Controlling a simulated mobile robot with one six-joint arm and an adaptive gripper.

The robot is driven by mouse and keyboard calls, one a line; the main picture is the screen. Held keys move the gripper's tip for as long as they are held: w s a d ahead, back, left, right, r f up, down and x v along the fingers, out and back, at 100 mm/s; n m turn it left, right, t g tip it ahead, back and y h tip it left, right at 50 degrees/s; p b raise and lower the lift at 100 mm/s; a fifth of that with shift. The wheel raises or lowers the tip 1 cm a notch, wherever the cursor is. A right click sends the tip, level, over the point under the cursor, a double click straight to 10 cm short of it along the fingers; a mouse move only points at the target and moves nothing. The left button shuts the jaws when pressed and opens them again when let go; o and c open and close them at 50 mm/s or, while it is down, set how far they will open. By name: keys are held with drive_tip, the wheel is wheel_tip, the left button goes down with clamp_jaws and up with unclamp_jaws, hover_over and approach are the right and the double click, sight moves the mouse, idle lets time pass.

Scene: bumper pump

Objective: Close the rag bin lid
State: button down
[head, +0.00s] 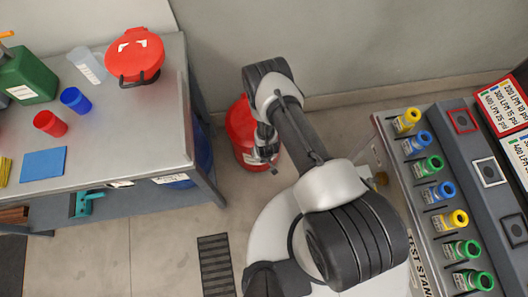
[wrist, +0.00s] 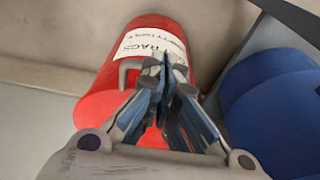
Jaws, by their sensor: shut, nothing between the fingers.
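The red rag bin (head: 240,128) stands on the floor between the workbench and my base, partly hidden behind my arm. In the wrist view the bin (wrist: 105,108) fills the middle, with a white label (wrist: 150,36) reading "RAGS" and a pale bar beside my fingers. I cannot tell how its lid stands. My gripper (head: 268,160) is in front of the bin in the head view. In the wrist view my gripper (wrist: 166,72) is shut and empty, its fingertips over the label's lower edge. I cannot tell whether they touch the bin.
The steel workbench (head: 120,135) at left holds a red lidded can (head: 135,55), cups and a green jug (head: 30,73). A blue drum (wrist: 275,105) is close to the right of the bin in the wrist view. The test stand (head: 440,170) is at right.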

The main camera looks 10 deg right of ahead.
wheel_tip(320, 180, down, 3)
drive_tip(key=shift+s+f+t+b, duration=0.2)
drive_tip(key=shift+t+b, duration=0.15)
drive_tip(key=shift+t, duration=0.15)
